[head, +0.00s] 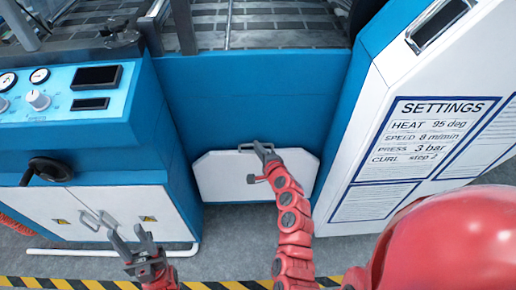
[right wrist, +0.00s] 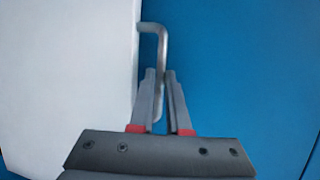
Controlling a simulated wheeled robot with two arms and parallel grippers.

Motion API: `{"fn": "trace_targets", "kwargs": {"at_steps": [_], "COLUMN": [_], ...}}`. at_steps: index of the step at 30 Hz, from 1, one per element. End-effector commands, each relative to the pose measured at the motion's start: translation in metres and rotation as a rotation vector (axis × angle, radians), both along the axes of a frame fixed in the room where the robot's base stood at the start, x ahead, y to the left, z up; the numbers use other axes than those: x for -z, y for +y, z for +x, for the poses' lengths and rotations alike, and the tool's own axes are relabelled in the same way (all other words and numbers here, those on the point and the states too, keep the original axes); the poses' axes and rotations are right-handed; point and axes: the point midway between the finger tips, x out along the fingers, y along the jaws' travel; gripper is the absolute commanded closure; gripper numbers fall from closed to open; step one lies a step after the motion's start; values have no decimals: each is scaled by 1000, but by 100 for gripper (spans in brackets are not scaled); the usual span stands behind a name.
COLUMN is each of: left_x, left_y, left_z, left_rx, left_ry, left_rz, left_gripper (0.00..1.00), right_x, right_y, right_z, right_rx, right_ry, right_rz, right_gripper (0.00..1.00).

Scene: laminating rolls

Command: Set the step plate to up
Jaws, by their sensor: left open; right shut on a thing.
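The step plate (head: 222,178) is a white panel with cut corners, low on the front of the blue machine. It stands upright against the blue front, with a grey handle (head: 246,148) at its top edge. My right gripper (head: 264,149) is at this handle. In the right wrist view the gripper's fingers (right wrist: 160,88) are closed around the bent handle bar (right wrist: 163,42), beside the white plate (right wrist: 70,75). My left gripper (head: 138,240) is open and empty, low in front of the left cabinet.
A white cabinet with a double handle (head: 98,219) and a black crank (head: 47,170) stands at left. A settings panel (head: 422,145) is at right, reading "CURL step 2". A yellow-black floor stripe (head: 220,284) runs along the front. Grey floor lies below the plate.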

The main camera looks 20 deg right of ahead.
Motion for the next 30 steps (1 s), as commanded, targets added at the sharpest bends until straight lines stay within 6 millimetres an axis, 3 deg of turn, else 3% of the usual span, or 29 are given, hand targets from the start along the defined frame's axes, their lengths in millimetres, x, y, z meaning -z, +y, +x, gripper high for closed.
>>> {"fn": "trace_targets", "kwargs": {"at_steps": [21,30], "left_x": [1,32], "left_y": [0,0], "left_z": [0,0], "left_rx": [0,0], "left_ry": [0,0], "left_rz": [0,0], "left_gripper": [55,55], "right_x": [1,9], "right_y": [0,6], "right_z": [0,-19], "right_rx": [0,0], "right_ry": [0,-56], "right_rz": [0,-16], "right_gripper": [100,100]}}
